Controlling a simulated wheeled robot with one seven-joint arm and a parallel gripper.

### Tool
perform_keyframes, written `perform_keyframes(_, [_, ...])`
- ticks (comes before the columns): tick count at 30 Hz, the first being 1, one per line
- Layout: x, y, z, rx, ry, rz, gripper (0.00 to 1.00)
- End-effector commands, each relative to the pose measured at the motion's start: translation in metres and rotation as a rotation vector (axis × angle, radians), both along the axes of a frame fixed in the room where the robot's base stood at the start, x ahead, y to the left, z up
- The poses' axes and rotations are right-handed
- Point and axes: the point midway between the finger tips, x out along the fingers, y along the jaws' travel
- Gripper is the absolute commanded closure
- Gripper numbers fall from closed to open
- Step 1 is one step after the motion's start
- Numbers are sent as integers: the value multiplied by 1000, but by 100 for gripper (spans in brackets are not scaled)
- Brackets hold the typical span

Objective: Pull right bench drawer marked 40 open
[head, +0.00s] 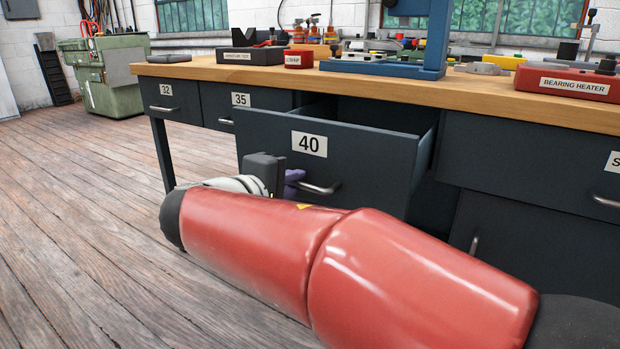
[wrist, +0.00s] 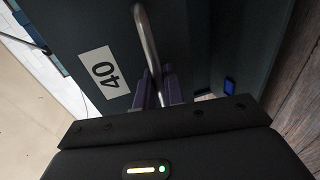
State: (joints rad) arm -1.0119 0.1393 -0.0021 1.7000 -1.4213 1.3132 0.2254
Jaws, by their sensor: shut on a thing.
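The drawer marked 40 (head: 365,150) is a dark blue-grey bench drawer standing well out from the bench front, so its open top shows. Its white label 40 also shows in the wrist view (wrist: 103,73). A silver bar handle (head: 322,188) runs across its front, and it also shows in the wrist view (wrist: 147,42). My gripper (wrist: 160,88) has its purple fingers shut on the handle; in the head view the purple fingers (head: 293,180) are at the handle's left end. My red arm hides the lower part of the bench below the drawer.
The closed drawers marked 32 (head: 172,97) and 35 (head: 218,115) are to the left. Another drawer (head: 560,165) with a handle is at right. The wooden bench top (head: 480,92) carries a red bearing heater (head: 565,84). A green cabinet (head: 110,85) stands far left. The plank floor at left is clear.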

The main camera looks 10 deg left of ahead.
Motion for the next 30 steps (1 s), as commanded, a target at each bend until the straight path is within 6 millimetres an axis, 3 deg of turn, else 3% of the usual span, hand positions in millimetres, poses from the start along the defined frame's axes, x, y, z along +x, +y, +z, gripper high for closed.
perform_keyframes(7, [-21, 7, -2, -2, 2, -4, 100])
perform_keyframes(21, [-25, 8, -1, -2, 3, -4, 100])
perform_keyframes(22, [-25, 8, -1, -2, 3, -4, 85])
perform_keyframes(24, [-25, 9, -1, -2, 2, -4, 76])
perform_keyframes(30, [-25, 9, -1, -1, 1, -2, 75])
